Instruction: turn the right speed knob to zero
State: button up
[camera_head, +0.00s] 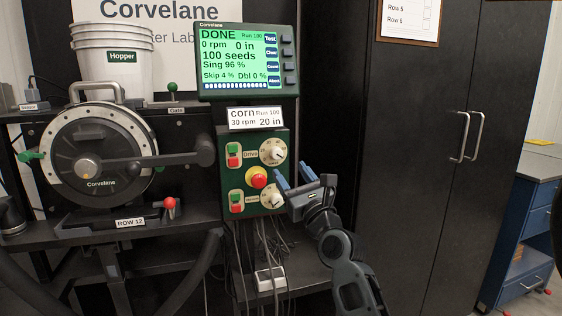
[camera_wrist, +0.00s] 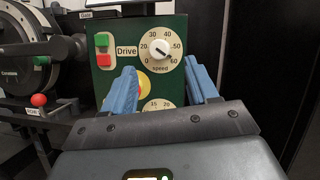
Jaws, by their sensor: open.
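The Drive speed knob (camera_head: 272,152) is a round, light dial at the upper right of the green control panel (camera_head: 222,151). In the wrist view the speed knob (camera_wrist: 160,48) shows numbers up to 60, and its dark pointer slants to the lower right, towards the 50 to 60 side. A second dial (camera_head: 272,199) sits below it, partly hidden by my gripper. My gripper (camera_head: 293,171) is open and empty, with blue fingers, at the panel's right edge. In the wrist view its fingertips (camera_wrist: 160,68) stand wide apart, below and either side of the speed knob.
A red stop button on yellow (camera_head: 258,180) lies between the dials. Green and red Drive buttons (camera_head: 234,154) are at left. The display (camera_head: 243,62) above reads DONE, 0 rpm. A card (camera_head: 256,118) reads corn, 30 rpm. A black cabinet (camera_head: 430,130) stands right.

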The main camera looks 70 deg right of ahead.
aim_at(278, 156)
jog(key=x, duration=0.7)
jog(key=shift+p, duration=0.4)
jog(key=c, duration=1)
